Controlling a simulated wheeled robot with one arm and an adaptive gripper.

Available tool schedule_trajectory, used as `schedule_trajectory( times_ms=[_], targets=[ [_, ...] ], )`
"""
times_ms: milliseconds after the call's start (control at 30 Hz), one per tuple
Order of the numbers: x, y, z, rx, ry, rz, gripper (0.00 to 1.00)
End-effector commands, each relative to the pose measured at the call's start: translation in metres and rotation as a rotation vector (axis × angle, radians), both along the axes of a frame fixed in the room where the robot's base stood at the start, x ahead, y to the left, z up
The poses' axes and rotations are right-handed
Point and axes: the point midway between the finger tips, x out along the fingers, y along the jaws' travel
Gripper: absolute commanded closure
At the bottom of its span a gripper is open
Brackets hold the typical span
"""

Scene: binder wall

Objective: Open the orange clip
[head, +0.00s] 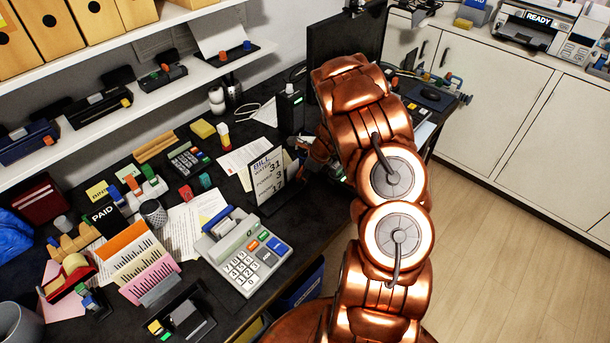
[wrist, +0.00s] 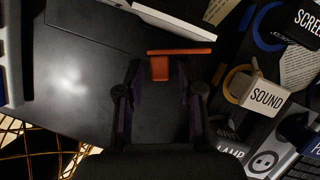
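In the wrist view an orange piece (wrist: 161,68), which looks like the orange clip, has a wide flat bar and a short stub pointing down toward my gripper. My gripper (wrist: 160,78) has its two dark fingers apart, one on either side below the bar, with the stub in the gap between them. I cannot tell whether either finger touches it. Nothing is clamped. In the head view my copper arm hides most of the gripper and I cannot make out the clip with certainty.
A BILL board (head: 268,175) stands on the dark desk near my arm, behind a calculator (head: 245,255). A white slab (wrist: 178,17) lies beyond the orange piece. A SOUND tag (wrist: 262,95) and cables are to the right. Dark surface is clear to the left.

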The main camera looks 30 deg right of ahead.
Motion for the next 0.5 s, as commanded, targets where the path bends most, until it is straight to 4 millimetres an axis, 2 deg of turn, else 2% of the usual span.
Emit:
schedule_trajectory(
  times_ms=[67,300,500],
  targets=[
    [0.0,0.0,0.0,0.0,0.0,0.0,0.75],
    [-0.0001,-0.0001,0.0,0.0,0.0,0.0,1.0],
    [-0.0001,0.0,0.0,0.0,0.0,0.001,1.0]
  ],
)
